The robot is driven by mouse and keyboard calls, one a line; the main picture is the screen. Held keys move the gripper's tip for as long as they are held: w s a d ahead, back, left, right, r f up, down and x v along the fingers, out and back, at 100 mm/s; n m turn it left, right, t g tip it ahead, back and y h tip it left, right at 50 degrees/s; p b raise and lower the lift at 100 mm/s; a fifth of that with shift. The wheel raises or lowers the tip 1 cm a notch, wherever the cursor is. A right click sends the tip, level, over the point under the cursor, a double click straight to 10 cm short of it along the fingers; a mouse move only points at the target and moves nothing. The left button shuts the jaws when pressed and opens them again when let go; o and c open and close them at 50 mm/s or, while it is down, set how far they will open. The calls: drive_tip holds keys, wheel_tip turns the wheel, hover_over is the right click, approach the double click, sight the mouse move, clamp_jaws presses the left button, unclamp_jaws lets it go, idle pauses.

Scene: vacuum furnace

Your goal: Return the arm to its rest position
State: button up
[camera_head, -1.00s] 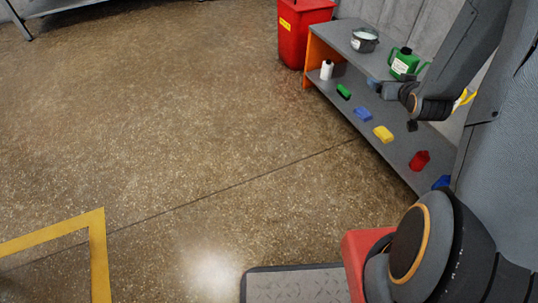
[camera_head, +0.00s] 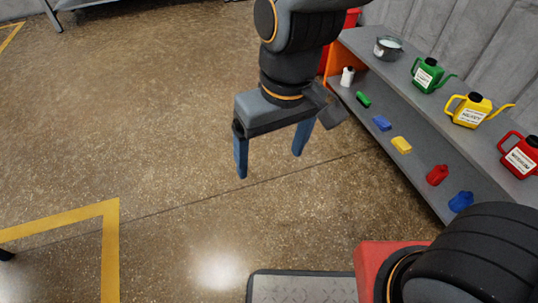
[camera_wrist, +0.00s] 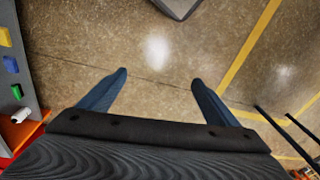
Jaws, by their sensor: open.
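My gripper (camera_head: 270,165) hangs over the open floor near the top middle of the head view. Its two blue fingers point down and stand wide apart, with nothing between them. The wrist view also shows the gripper (camera_wrist: 160,76) open and empty, with bare speckled floor beyond the fingertips. My arm comes in from the top of the head view, left of the shelf unit.
A grey shelf unit (camera_head: 370,72) stands at right. Green (camera_head: 428,75), yellow (camera_head: 470,110) and red (camera_head: 521,155) cans and a pot (camera_head: 388,48) are on top. Several small coloured items and a white bottle (camera_head: 347,76) are lower.

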drive_tip(key=shift+s+a+r+g, duration=0.1)
drive_tip(key=shift+s+r+g, duration=0.05)
drive_tip(key=shift+s, duration=0.5)
drive_tip(key=shift+s+a+r+g, duration=0.1)
drive_tip(key=shift+s+g, duration=0.05)
drive_tip(key=shift+s, duration=0.45)
drive_tip(key=shift+w, duration=0.1)
drive_tip(key=d+r+m+p, duration=0.3)
drive_tip(key=d+r+p, duration=0.7)
drive_tip(key=r+p, duration=0.3)
drive_tip(key=d+r+m+h+p, duration=0.1)
drive_tip(key=d+r+m+p, duration=0.2)
drive_tip(key=d+r+p, duration=0.8)
drive_tip(key=shift+r+p, duration=1.4)
drive_tip(key=shift+p, duration=2)
